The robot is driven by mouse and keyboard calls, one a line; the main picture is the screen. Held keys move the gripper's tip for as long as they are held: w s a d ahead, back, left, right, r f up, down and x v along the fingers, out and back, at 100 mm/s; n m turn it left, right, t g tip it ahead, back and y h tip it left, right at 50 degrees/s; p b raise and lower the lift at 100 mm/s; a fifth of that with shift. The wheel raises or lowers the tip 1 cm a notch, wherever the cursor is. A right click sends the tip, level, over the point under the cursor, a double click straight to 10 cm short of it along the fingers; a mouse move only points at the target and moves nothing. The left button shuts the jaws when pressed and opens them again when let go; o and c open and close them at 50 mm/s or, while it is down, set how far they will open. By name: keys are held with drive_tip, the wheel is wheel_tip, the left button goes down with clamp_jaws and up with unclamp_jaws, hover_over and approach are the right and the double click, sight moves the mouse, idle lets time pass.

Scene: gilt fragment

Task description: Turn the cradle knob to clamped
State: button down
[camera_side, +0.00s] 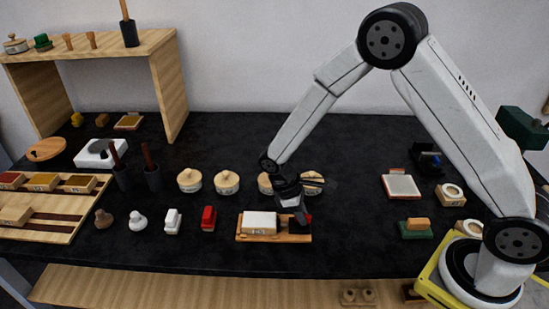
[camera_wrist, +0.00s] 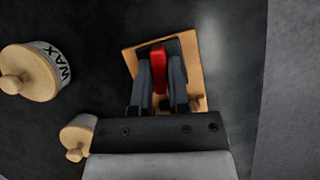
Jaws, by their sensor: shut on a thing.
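The cradle (camera_side: 274,239) is a wooden base at the front middle of the table, with a white labelled block (camera_side: 259,222) on its left part. The red knob (camera_side: 308,218) is at the cradle's right end, mostly behind my gripper (camera_side: 298,210). In the wrist view, my gripper (camera_wrist: 160,72) is shut on the red knob (camera_wrist: 159,75), with one dark finger on each side. Wood of the cradle (camera_wrist: 194,65) shows around the fingers. The knob's marks and setting cannot be read.
Several round-lidded wooden pots stand just behind the cradle, including a WAX jar (camera_wrist: 50,65) in the wrist view. A red stamp-like block (camera_side: 208,218) and a white one (camera_side: 172,221) stand to the left. The black table right of the cradle is clear up to a white-topped tray (camera_side: 401,186).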

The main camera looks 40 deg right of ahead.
drive_tip(key=shift+n+t, duration=0.3)
drive_tip(key=shift+n, duration=0.6)
drive_tip(key=shift+h, duration=0.3)
drive_tip(key=c, duration=0.6)
unclamp_jaws()
drive_tip(key=shift+r, duration=0.1)
drive_tip(key=v, duration=0.7)
drive_tip(key=shift+r, duration=0.25)
